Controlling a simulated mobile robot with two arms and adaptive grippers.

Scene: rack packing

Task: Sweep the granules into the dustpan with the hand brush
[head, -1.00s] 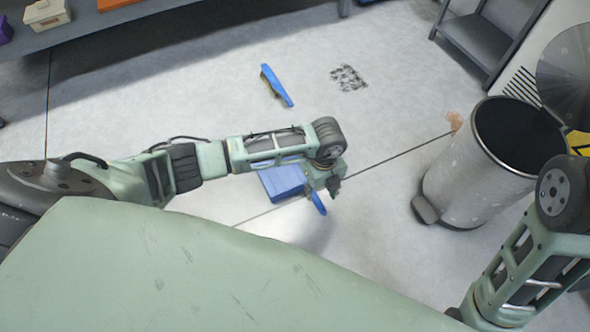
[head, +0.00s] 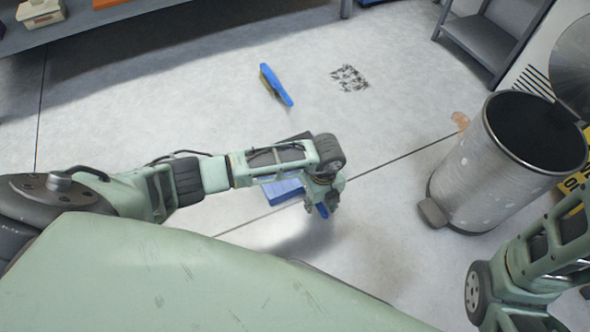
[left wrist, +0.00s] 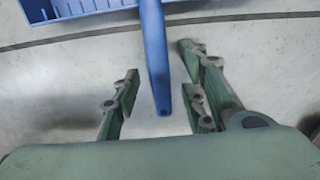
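The dark granules (head: 349,77) lie in a loose patch on the floor. The blue hand brush (head: 276,85) lies on the floor to their left, its bristles facing left. The blue dustpan (head: 284,189) is on the floor, partly hidden by my left arm. In the left wrist view the dustpan (left wrist: 80,14) is at the top, its handle (left wrist: 156,55) pointing down the picture. My left gripper (head: 326,202) is open at the handle. In the left wrist view its fingers (left wrist: 158,80) stand apart on either side of the handle. My right gripper is out of view.
A pedal bin (head: 480,165) with its lid open stands at the right. A grey shelf (head: 150,18) runs along the top left, and a step stand (head: 485,42) is at the top right. The floor around the brush and granules is clear.

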